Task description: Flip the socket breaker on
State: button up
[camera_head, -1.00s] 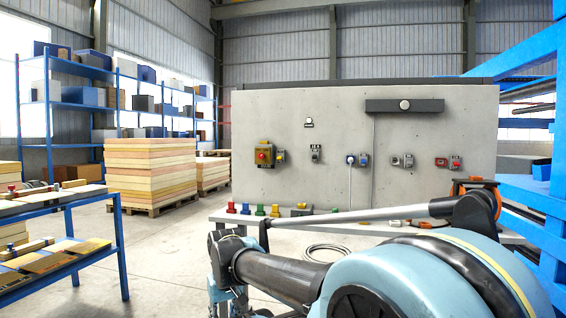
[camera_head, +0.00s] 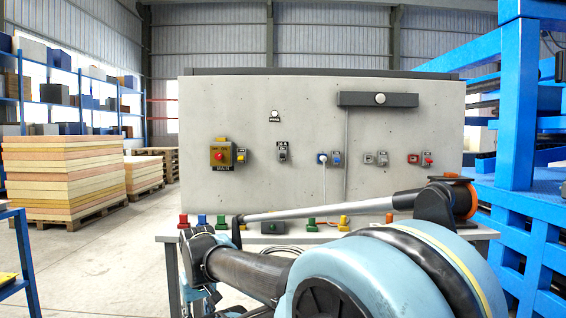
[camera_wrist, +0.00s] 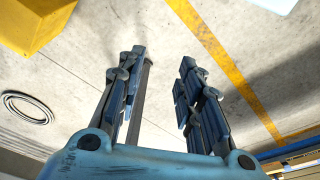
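A grey wall panel (camera_head: 230,110) carries several small electrical devices in the head view. A small grey switch box (camera_head: 282,152) with a label above it sits left of the middle. A blue socket (camera_head: 336,158) with a white plug (camera_head: 321,158) and cable is right of it. Which device is the socket breaker, and its lever position, are too small to tell. My gripper shows in the wrist view (camera_wrist: 160,72), its two fingers apart with nothing between them, above the floor. It is well short of the panel and touches none of the devices.
A red emergency button on a yellow box (camera_head: 220,155) is at the panel's left. A bench (camera_head: 170,239) with coloured items stands before the panel. Blue racking (camera_head: 515,110) is close on the right.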

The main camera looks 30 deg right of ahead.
aim_at(282, 156)
jog(key=o, duration=0.4)
jog(key=shift+s+r, duration=0.1)
jog(key=shift+r, duration=0.05)
jog(key=shift+o, duration=0.5)
jog(key=shift+d+r, duration=0.25)
jog(key=shift+r, duration=0.05)
jog(key=w+d+r+m+t+h, duration=0.35)
jog(key=w+d+r, duration=0.45)
jog(key=w+d, duration=0.35)
jog(key=w+d+r+m+t+h, duration=0.3)
jog(key=w+d+r+t, duration=0.3)
jog(key=w+d, duration=0.5)
jog(key=w+d+r+t+h, duration=0.2)
jog(key=d+r+t+h, duration=0.15)
jog(key=d+r, duration=0.55)
jog(key=w+d+r+t+h, duration=0.2)
jog(key=w+d+r+t, duration=0.15)
jog(key=d+r, duration=0.6)
jog(key=d+f+x, duration=0.1)
jog(key=x, duration=1.5)
jog(key=shift+d, duration=0.55)
jog(key=shift+t, duration=0.25)
jog(key=c, duration=1.1)
